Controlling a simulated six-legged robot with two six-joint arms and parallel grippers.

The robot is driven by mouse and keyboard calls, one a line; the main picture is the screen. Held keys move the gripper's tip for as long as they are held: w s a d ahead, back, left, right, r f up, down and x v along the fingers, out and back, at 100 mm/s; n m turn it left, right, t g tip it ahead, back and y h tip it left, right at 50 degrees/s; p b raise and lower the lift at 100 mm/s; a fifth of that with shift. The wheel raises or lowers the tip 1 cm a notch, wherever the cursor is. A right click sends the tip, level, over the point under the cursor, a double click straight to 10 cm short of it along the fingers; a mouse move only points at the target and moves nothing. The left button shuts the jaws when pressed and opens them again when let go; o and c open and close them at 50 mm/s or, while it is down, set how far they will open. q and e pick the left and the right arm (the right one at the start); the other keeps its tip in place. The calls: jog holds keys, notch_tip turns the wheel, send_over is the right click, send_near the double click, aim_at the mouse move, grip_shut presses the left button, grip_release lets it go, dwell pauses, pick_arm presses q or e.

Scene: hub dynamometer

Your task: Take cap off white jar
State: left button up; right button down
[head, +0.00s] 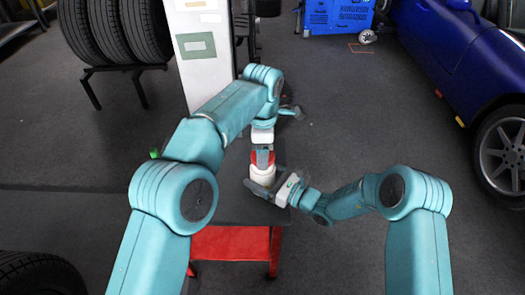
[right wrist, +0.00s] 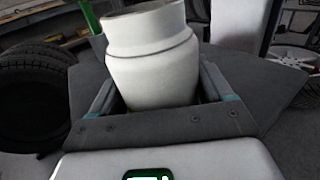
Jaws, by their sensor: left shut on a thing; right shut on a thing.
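The white jar (head: 261,174) stands upright over the dark tabletop, its red cap (head: 255,157) at the top. My left gripper (head: 263,158) points down from above and is shut on the cap; its finger hides part of it. My right gripper (head: 266,188) is shut on the jar's lower body from the right. I cannot tell whether a gap lies between cap and jar.
The dark tabletop (head: 230,208) sits on a red frame (head: 230,245). A white and grey column (head: 200,60) stands behind it. Tyres (head: 125,30) are on a rack at left. A blue machine (head: 338,15) and a blue car (head: 465,60) are at right. Open floor lies between.

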pick_arm(q)
jog(key=shift+r, duration=2)
pick_arm(e)
jog(key=shift+f, duration=0.2)
grip_release()
jog(key=shift+r, duration=0.1)
